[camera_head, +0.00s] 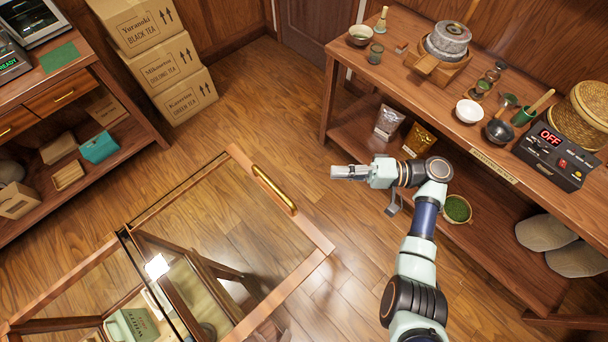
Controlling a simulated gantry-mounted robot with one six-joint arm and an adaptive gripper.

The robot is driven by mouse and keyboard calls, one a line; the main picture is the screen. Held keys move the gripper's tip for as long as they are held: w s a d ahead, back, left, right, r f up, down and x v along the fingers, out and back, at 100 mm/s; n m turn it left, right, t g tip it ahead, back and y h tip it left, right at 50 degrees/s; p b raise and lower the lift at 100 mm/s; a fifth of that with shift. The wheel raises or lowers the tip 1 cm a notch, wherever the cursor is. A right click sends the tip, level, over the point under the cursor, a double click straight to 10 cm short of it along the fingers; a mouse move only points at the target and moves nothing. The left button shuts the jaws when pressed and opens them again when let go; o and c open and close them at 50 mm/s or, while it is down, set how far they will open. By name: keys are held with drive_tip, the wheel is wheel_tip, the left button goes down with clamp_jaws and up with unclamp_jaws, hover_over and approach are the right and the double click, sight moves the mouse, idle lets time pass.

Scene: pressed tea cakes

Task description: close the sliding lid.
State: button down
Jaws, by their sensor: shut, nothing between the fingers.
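The sliding lid (313,231) is a clear glass panel in a light wooden frame, in the lower left of the head view. A brass bar handle (274,189) runs along its right-hand edge. The floor shows through much of the glass. The glass-topped wooden case (62,324) is at the lower left, cut off by the picture edge, with a pale green box (130,325) inside. A dark strip runs between the two glass areas. My gripper (337,172) is shut and empty, pointing left, to the right of the handle and apart from it.
A long wooden counter (400,60) with bowls, tools and a control box (556,155) stands at the right, close to my arm. Stacked cartons (160,60) stand at the back left. A shelf unit (60,95) is at the far left. Floor between them is clear.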

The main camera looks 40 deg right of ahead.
drive_tip(key=s+a+p+x, duration=0.1)
drive_tip(key=s+p+x, duration=0.1)
drive_tip(key=x, duration=1)
drive_tip(key=shift+a, duration=0.5)
drive_tip(key=shift+p, duration=0.3)
